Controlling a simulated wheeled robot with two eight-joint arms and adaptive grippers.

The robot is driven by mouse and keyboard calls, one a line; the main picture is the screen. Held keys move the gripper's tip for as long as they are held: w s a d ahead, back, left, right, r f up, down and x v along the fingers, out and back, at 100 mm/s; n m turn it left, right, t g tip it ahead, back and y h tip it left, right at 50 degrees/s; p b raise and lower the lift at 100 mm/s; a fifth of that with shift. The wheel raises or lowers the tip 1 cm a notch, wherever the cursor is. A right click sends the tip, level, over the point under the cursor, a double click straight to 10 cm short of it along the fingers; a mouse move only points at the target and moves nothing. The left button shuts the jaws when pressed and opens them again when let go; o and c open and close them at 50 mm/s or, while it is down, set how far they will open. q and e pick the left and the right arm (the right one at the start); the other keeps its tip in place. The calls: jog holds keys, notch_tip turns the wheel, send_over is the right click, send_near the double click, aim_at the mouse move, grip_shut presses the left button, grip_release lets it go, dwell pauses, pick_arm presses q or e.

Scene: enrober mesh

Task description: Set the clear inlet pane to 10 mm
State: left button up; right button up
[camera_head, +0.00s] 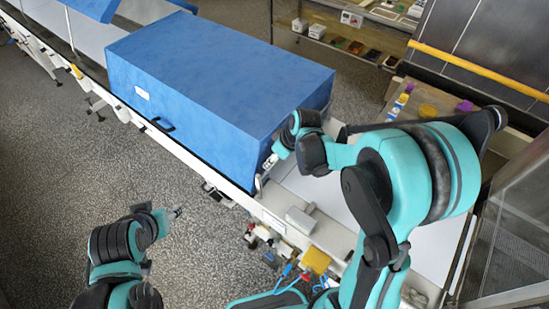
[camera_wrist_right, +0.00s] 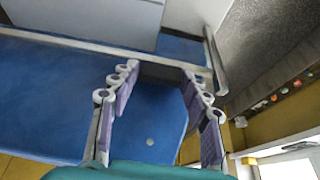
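The blue enrober hood (camera_head: 215,80) stands over the belt line, and its right end faces my right arm. I cannot make out the clear inlet pane for certain in either view. My right gripper (camera_head: 266,168) is at the hood's right end, partly hidden by its own wrist. In the right wrist view its purple-padded fingers (camera_wrist_right: 158,76) are apart, in front of a blue surface. A dark bar (camera_wrist_right: 162,73) shows between the fingertips; I cannot tell whether they touch it. My left gripper (camera_head: 176,212) is over the floor at lower left, clear of the machine, its fingers too small to read.
A pale rail (camera_wrist_right: 60,40) crosses near the fingertips in the wrist view. A grey box (camera_head: 300,220), a yellow part (camera_head: 316,260) and coloured hoses line the machine's near side. Shelves and a yellow rail (camera_head: 480,70) stand behind. The floor (camera_head: 60,180) at left is open.

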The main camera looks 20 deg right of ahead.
aim_at(275, 164)
grip_shut()
notch_tip(275, 164, down, 3)
jog(key=b, duration=0.3)
jog(key=shift+f, duration=0.15)
jog(key=o, duration=0.7)
grip_release()
jog(key=shift+c, duration=0.2)
jog(key=shift+r, duration=0.2)
jog(key=v, duration=1.2)
